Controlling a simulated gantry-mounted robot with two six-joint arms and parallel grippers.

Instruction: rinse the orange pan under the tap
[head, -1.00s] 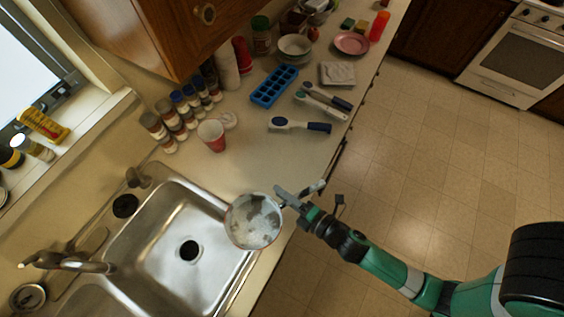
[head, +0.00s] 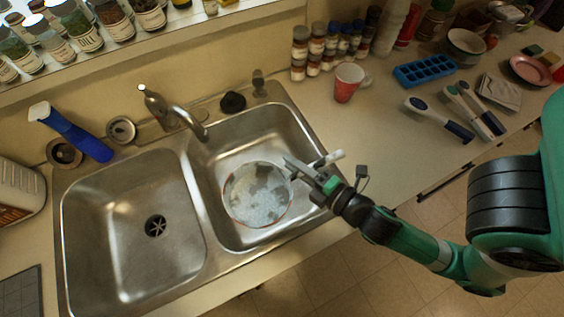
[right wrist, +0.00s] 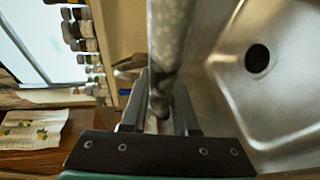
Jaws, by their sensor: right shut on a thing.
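The orange pan (head: 257,195) is in the head view, over the right sink basin. Its inside is pale and grey-mottled, with a thin orange rim. My right gripper (head: 308,172) is shut on the pan's handle (head: 333,158), at the pan's right side. In the right wrist view the pan's speckled side (right wrist: 170,35) rises edge-on from between the fingers (right wrist: 158,115). The silver tap (head: 172,112) stands behind the sink, its spout tip (head: 203,134) up and left of the pan. I see no water stream. My left gripper is not in view.
The left basin (head: 130,235) is empty. A red cup (head: 347,82), spice jars (head: 318,50), a blue ice tray (head: 425,70) and utensils (head: 440,118) are on the right counter. Counter near the right basin's edge is clear.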

